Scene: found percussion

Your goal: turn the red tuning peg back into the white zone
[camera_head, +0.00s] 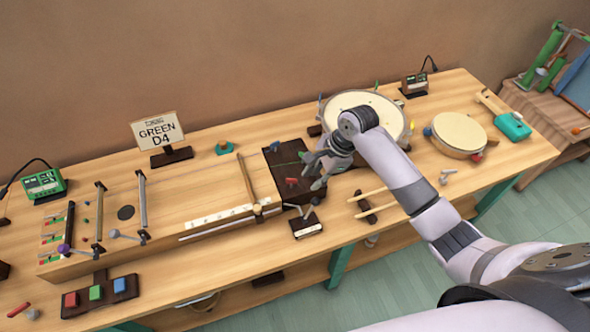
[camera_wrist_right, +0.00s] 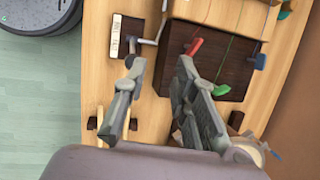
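The red tuning peg (camera_head: 291,181) stands at the near edge of a dark brown peg block (camera_head: 283,155) at the end of the long wooden instrument. It also shows in the right wrist view (camera_wrist_right: 195,46), beside the tip of one finger; I cannot tell if they touch. A green peg (camera_wrist_right: 222,90) sits farther along the block. My right gripper (camera_head: 312,172) is over the block's right side. In the wrist view the right gripper (camera_wrist_right: 160,64) has its fingers apart with nothing between them. No white zone can be made out. My left gripper is out of view.
A small dark stand with a white label (camera_head: 306,229) and a metal crank stands in front of the block. Two sticks (camera_head: 372,194) lie right of it. A large drum (camera_head: 340,103) is behind my arm. A sign reading GREEN D4 (camera_head: 157,131) stands at the back.

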